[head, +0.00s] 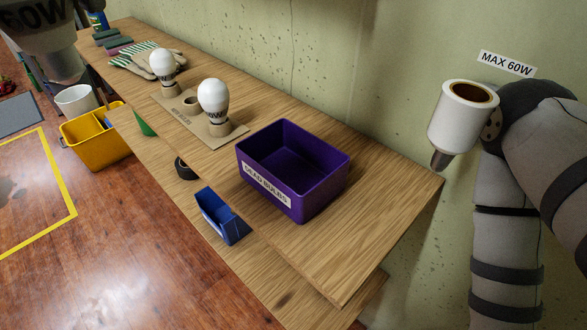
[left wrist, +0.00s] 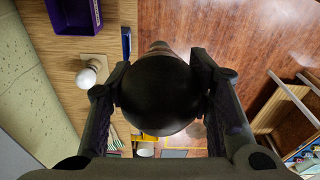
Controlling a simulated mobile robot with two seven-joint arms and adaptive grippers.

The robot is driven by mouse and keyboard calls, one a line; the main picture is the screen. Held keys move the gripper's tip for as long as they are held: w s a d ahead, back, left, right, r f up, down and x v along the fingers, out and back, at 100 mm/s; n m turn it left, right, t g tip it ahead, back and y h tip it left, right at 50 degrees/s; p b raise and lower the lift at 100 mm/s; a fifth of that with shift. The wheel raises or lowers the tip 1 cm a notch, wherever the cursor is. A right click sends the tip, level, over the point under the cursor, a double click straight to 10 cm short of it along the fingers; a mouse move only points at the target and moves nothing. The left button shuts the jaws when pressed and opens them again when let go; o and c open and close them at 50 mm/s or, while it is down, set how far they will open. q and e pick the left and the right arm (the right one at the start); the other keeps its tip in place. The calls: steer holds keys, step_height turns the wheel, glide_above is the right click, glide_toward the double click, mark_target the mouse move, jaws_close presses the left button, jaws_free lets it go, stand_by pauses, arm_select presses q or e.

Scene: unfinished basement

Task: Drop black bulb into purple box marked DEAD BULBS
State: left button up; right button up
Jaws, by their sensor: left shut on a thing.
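The black bulb (left wrist: 160,95) is between the two fingers of my left gripper (left wrist: 160,80) in the left wrist view, its base pointing away from the camera. The open purple box (head: 292,168), labelled DEAD BULBS, sits on the wooden shelf, well right of the bulb, and looks empty. The box also shows at the top left of the left wrist view (left wrist: 74,18). My right gripper is not in view.
Two white bulbs (head: 162,62) (head: 213,97) stand in a holder (head: 232,131) left of the box. Gloves (head: 150,58) lie farther back. A blue bin (head: 222,216) and yellow bin (head: 97,143) are lower. A white lamp socket (head: 452,128) and my right arm are at right.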

arm_select(q)
steer(key=w+d+f, duration=1.3)
steer(key=w+f, duration=0.1)
step_height(320, 180, down, 6)
steer(key=shift+w+d+f, duration=0.2)
steer(key=shift+w, duration=0.15)
steer(key=o, duration=1.2)
steer(key=r, duration=0.8)
steer(key=s+d+r, duration=0.1)
steer(key=r, duration=0.3)
steer(key=shift+d, duration=0.1)
